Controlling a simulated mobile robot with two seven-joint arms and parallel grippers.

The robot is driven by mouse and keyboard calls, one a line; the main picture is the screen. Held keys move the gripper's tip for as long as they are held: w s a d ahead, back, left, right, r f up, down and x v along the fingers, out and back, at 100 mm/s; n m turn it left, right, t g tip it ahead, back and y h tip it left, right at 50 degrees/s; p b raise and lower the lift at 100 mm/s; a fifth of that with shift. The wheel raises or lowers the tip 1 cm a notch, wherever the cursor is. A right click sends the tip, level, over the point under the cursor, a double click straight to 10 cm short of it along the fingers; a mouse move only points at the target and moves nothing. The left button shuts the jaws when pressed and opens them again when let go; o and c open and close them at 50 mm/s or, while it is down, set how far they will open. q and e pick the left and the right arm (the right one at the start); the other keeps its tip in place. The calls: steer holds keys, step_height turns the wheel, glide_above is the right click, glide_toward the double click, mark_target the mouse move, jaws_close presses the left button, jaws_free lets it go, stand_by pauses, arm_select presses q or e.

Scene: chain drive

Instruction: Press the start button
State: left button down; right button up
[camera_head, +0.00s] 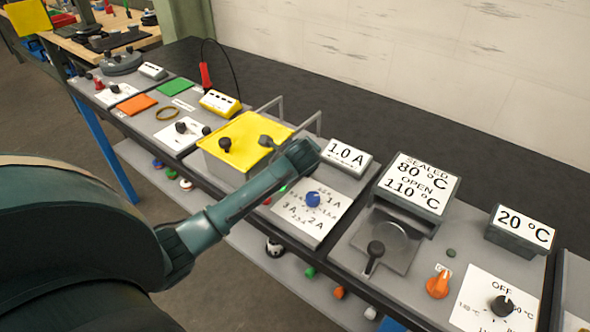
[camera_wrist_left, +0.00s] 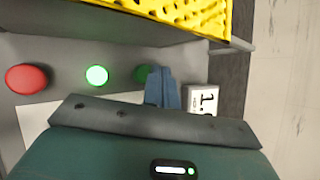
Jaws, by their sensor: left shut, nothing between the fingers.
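The left wrist view shows a red round button (camera_wrist_left: 27,78), a brightly lit green round button or lamp (camera_wrist_left: 97,75) and a darker green round one (camera_wrist_left: 142,73) in a row on a grey panel. I cannot tell for sure which is the start button. My left gripper (camera_wrist_left: 161,72) is shut and empty, its blue-grey fingertips beside the dark green one and partly covering it. Contact cannot be told. In the head view my left arm reaches over this panel; only small parts of the red (camera_head: 267,201) and green (camera_head: 283,188) buttons show. My right gripper is not in view.
A display (camera_head: 346,157) reads 1.0 A. To the right are a press-like unit (camera_head: 418,183), an orange knob (camera_head: 438,284) and a 20 °C display (camera_head: 520,231).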

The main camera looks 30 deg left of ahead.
arm_select(q)
steer(key=shift+r, duration=0.1)
steer(key=shift+r, duration=2.45)
